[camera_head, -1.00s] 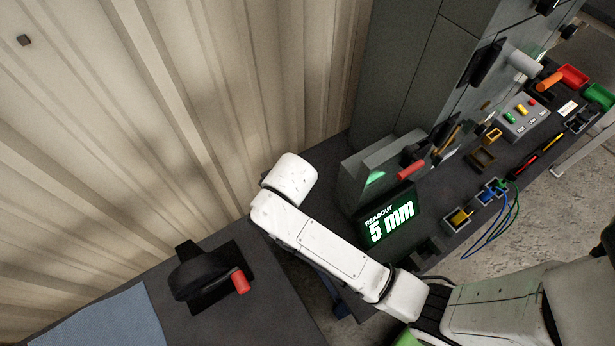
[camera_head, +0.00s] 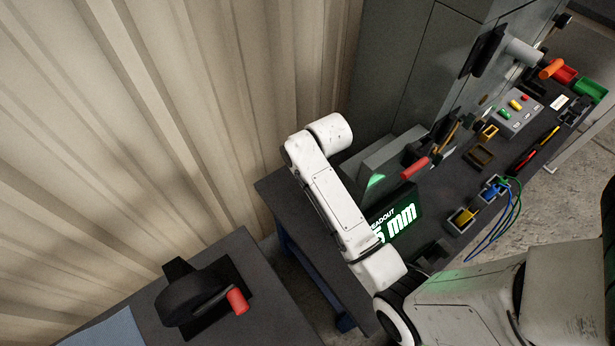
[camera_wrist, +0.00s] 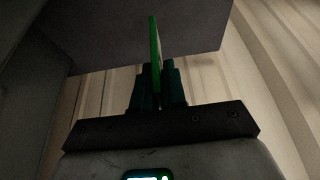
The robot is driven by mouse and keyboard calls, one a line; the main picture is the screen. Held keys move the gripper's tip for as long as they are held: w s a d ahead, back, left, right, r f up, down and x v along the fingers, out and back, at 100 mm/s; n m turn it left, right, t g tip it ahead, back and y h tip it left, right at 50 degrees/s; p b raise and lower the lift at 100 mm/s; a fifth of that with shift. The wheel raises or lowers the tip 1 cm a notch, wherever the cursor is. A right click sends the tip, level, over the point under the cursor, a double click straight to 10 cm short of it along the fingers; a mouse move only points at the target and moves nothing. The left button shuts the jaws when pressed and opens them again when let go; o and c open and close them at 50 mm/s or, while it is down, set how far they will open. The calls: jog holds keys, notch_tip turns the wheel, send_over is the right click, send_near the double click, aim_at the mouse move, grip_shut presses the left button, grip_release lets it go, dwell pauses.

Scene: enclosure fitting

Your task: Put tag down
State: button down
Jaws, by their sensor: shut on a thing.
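The tag (camera_wrist: 155,50) shows in the wrist view as a thin green plate seen nearly edge-on, with a pale face on its right side. My gripper (camera_wrist: 158,82) is shut on it, one dark finger on each side, and the tag sticks out beyond the fingertips. A grey surface lies behind the tag in the wrist view; I cannot tell whether the tag touches it. In the head view my white arm is bent over the bench near the readout, and the gripper and tag are not visible there.
A dark bench (camera_head: 275,187) carries a lit readout (camera_head: 400,222), a red-handled lever (camera_head: 415,168), a button box (camera_head: 518,112) and small sockets with cables. A grey cabinet (camera_head: 400,75) stands behind. A nearer table (camera_head: 262,300) holds a black device with a red handle (camera_head: 237,300).

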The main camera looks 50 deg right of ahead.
jog(key=shift+f, duration=2.4)
jog(key=shift+f, duration=0.2)
jog(key=c, duration=1.2)
grip_release()
jog(key=shift+r, duration=0.1)
